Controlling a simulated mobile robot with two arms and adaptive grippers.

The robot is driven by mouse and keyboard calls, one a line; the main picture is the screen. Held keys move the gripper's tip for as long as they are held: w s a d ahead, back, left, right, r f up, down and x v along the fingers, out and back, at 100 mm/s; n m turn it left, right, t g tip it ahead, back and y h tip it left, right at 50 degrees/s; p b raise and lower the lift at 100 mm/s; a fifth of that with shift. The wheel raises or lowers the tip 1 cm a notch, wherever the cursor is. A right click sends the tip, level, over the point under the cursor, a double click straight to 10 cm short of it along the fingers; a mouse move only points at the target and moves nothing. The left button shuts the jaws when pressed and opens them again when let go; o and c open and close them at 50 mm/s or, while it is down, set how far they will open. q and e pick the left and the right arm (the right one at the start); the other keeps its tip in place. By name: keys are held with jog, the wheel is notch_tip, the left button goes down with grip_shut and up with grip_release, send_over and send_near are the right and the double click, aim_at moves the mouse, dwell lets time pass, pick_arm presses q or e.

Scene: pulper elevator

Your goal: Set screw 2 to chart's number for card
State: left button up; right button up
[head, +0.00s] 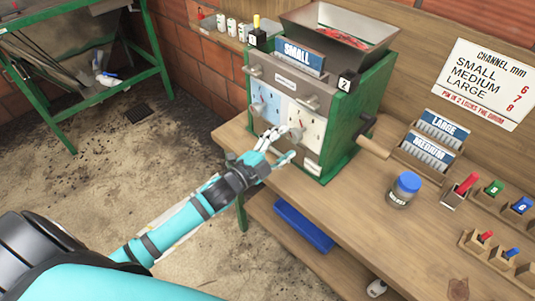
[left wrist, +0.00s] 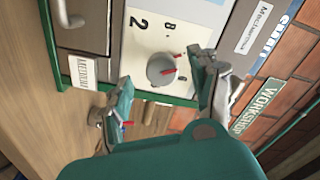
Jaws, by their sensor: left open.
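The green pulper has a grey front, with a SMALL card (head: 297,56) at its top. Screw 2 (head: 296,133) is a round grey knob on the white front panel. The wall chart (head: 487,84) lists SMALL 6, MEDIUM 7, LARGE 8. My left gripper (head: 270,143) is open in front of the knob. In the left wrist view its fingers (left wrist: 160,82) lie either side of the knob; contact cannot be told. My right gripper is not in view.
A crank handle (head: 373,147) sticks out at the pulper's right. LARGE (head: 443,127) and MEDIUM (head: 428,148) cards stand in racks on the bench.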

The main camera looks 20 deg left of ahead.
pick_arm(q)
jog(key=v, duration=0.7)
jog(key=shift+s, duration=0.25)
jog(key=shift+a, duration=0.1)
jog(key=s+a+f+n+g+y+b, duration=0.1)
jog(key=s+a+f+n+g+y, duration=0.15)
jog(key=f, duration=0.95)
jog(key=s+a+f+n+g+y+b, duration=0.1)
jog(key=s+a+f+n+g, duration=0.2)
jog(key=f, duration=1)
jog(key=s+a+f+n+g+y, duration=0.1)
jog(key=s+f+n+g+y, duration=0.3)
jog(key=f, duration=0.8)
jog(key=s+d+f+n+g, duration=0.1)
jog(key=s+f+g, duration=0.1)
jog(key=s+f, duration=0.4)
jog(key=s+d+f+n+g+h+b, duration=0.1)
jog(key=s+f, duration=0.6)
jog(key=s, duration=0.7)
jog(key=s+d+f+n+g+b, duration=0.1)
jog(key=s+d+f+n+g, duration=0.1)
jog(key=s+f, duration=0.5)
jog(key=s+g, duration=0.1)
jog(key=s, duration=0.2)
jog(key=shift+s+d, duration=0.25)
jog(key=shift+d, duration=0.05)
